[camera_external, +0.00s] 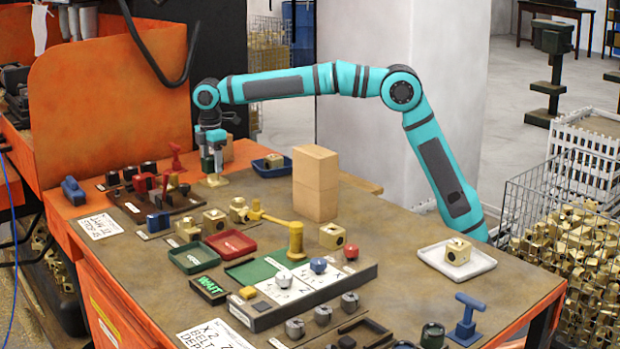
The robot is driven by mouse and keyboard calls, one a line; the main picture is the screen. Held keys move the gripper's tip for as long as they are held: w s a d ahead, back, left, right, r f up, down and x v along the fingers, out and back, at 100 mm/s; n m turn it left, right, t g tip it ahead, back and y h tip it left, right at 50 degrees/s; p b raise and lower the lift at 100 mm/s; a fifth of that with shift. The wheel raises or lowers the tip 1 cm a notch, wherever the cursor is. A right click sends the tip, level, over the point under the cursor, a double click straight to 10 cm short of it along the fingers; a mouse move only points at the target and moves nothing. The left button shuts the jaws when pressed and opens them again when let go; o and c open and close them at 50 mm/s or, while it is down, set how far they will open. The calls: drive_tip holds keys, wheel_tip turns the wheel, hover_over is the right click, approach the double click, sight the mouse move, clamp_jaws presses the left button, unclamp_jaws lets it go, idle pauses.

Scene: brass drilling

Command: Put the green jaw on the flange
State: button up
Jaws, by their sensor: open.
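My gripper (214,168) points down at the back left of the table and is open. A pale brass piece with a flat, round base (216,181) is directly below and between the fingers; I cannot tell whether they touch it. It may be the flange. I cannot pick out the green jaw with certainty; the small greenish parts at my gripper blend with its teal fingers. A dark rack (150,203) with black and red pieces stands just left of my gripper.
A tan block stack (316,183) and a blue tray (268,172) stand right of my gripper. A green tray (193,257), a red tray (231,243) and a yellow post with an arm (295,240) are nearer the front. A white tray (484,264) holds a brass block.

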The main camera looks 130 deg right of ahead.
sight(212, 157)
wheel_tip(212, 157, up, 12)
idle(0.5)
drive_tip(key=s+a+r+t+h, duration=0.1)
drive_tip(key=s+a+r+t, duration=0.2)
drive_tip(key=a, duration=0.9)
drive_tip(key=a+r+t+h, duration=0.15)
drive_tip(key=a+r, duration=0.35)
drive_tip(key=a, duration=0.6)
drive_tip(key=s+a+r+t+h, duration=0.1)
drive_tip(key=s+a+r+t, duration=0.2)
drive_tip(key=a, duration=0.9)
drive_tip(key=s+a+f+t+y, duration=0.1)
drive_tip(key=s+a+t, duration=0.4)
drive_tip(key=s+a, duration=0.6)
drive_tip(key=s+a+f+t+y, duration=0.2)
drive_tip(key=s+a+t, duration=0.3)
drive_tip(key=s+a, duration=0.6)
drive_tip(key=shift+f, duration=0.75)
